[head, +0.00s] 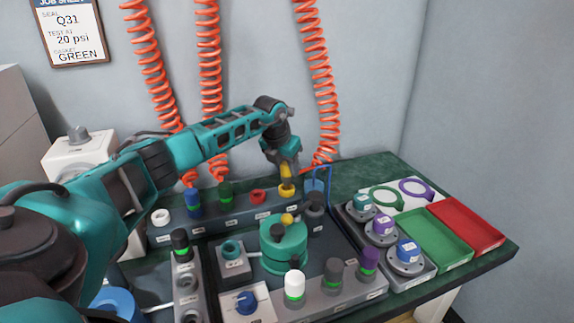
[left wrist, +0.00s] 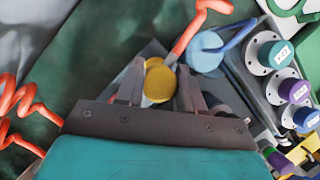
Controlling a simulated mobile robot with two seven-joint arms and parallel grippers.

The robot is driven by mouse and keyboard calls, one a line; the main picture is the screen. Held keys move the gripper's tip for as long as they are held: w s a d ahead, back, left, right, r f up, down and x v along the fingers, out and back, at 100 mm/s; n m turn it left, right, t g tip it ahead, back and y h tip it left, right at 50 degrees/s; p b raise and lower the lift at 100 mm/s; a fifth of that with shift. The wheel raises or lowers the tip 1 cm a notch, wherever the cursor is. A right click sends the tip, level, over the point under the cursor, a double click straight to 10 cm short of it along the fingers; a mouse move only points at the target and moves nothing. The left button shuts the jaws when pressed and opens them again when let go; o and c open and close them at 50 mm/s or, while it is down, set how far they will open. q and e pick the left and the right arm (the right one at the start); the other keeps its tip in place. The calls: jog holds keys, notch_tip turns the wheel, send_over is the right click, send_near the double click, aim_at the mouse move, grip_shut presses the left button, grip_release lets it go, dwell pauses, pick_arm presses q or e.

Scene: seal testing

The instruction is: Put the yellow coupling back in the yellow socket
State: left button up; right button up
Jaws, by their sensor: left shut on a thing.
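My left gripper (head: 288,174) reaches down over the right end of the back row of sockets and is shut on the yellow coupling (head: 290,168). The yellow socket (head: 287,189) is a yellow ring directly below the fingers. The coupling is upright at or just above the ring; I cannot tell if it is seated. In the left wrist view the round yellow coupling (left wrist: 158,86) shows between the two fingers, with a second yellow edge behind it and an orange hose beside it. My right gripper is not in view.
A red socket (head: 258,197) sits left of the yellow one, then green (head: 225,193) and blue (head: 193,203) pieces and a white ring (head: 160,217). A teal vessel (head: 284,245) with a yellow top stands in front. Green (head: 436,238) and red trays (head: 466,222) lie right.

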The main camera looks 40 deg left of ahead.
pick_arm(q)
jog(key=shift+f+b, duration=0.5)
jog(key=shift+f, duration=0.8)
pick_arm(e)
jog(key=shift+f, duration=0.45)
pick_arm(q)
jog(key=o, duration=1.2)
jog(key=shift+d, duration=0.1)
jog(key=p+v, duration=0.3)
jog(key=v, duration=1)
jog(key=shift+p, duration=0.35)
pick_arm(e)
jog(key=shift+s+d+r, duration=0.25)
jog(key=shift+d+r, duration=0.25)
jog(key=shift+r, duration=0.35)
